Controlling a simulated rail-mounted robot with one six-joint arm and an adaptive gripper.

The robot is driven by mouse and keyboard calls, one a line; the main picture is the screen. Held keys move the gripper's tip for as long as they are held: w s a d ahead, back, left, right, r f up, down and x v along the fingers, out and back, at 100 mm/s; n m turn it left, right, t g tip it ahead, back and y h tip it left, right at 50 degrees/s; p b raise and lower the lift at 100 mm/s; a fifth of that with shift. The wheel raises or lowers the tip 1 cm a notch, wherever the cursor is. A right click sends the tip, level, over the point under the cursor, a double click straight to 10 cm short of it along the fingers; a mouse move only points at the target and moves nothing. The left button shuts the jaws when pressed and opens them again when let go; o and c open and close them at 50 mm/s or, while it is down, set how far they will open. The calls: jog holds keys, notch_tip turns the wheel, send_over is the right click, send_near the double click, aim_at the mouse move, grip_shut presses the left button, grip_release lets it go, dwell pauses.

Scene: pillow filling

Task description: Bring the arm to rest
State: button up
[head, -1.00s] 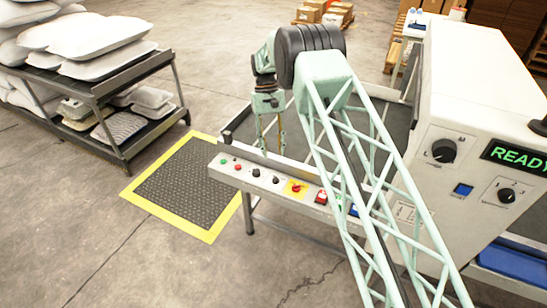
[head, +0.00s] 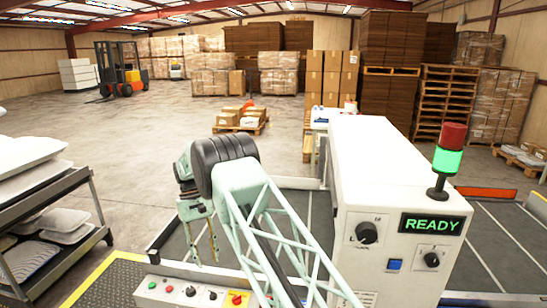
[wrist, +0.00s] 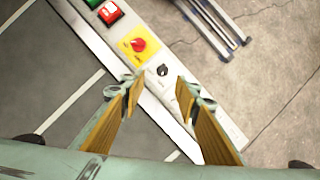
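My gripper (head: 206,260) hangs from my pale green arm, fingers down, near the back edge of the control panel (head: 168,294). In the wrist view my gripper (wrist: 158,97) is open, with its two tan-padded fingers well apart and nothing between them. The panel's yellow plate with a red knob (wrist: 138,45) and a black knob (wrist: 162,70) show beyond and between the fingers. I cannot tell the exact height of the fingertips above the panel.
A white machine (head: 385,205) stands right of my arm, with a READY display (head: 431,224) and a lit green lamp (head: 447,161). A rack with pillows (head: 45,225) is at left. Open floor (head: 130,160) lies behind, before pallets of boxes (head: 240,118) and a forklift (head: 118,70).

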jog(key=s+d+r+m+t+y, duration=0.1)
jog(key=s+d+r, duration=0.1)
jog(key=d+r, duration=0.7)
jog(key=s+d+r+m+t, duration=0.15)
jog(key=d+r, duration=0.35)
jog(key=r, duration=0.7)
jog(key=s+d+r+y, duration=0.1)
jog(key=s+d+r, duration=0.2)
jog(key=d+r, duration=0.6)
jog(key=s+d+r+m+t, duration=0.2)
jog(key=s+d+r, duration=1.1)
jog(key=s+r, duration=0.15)
jog(key=s+d+f+t, duration=0.1)
jog(key=s+d, duration=0.3)
jog(key=s, duration=0.7)
jog(key=s+d+f+m+t, duration=0.1)
jog(key=s+d, duration=0.3)
jog(key=s, duration=0.7)
jog(key=s+d+f+m+t, duration=0.1)
jog(key=s+d, duration=0.3)
jog(key=s, duration=0.7)
jog(key=shift+d+f, duration=0.15)
jog(key=shift+d, duration=0.15)
jog(key=shift+o, duration=0.7)
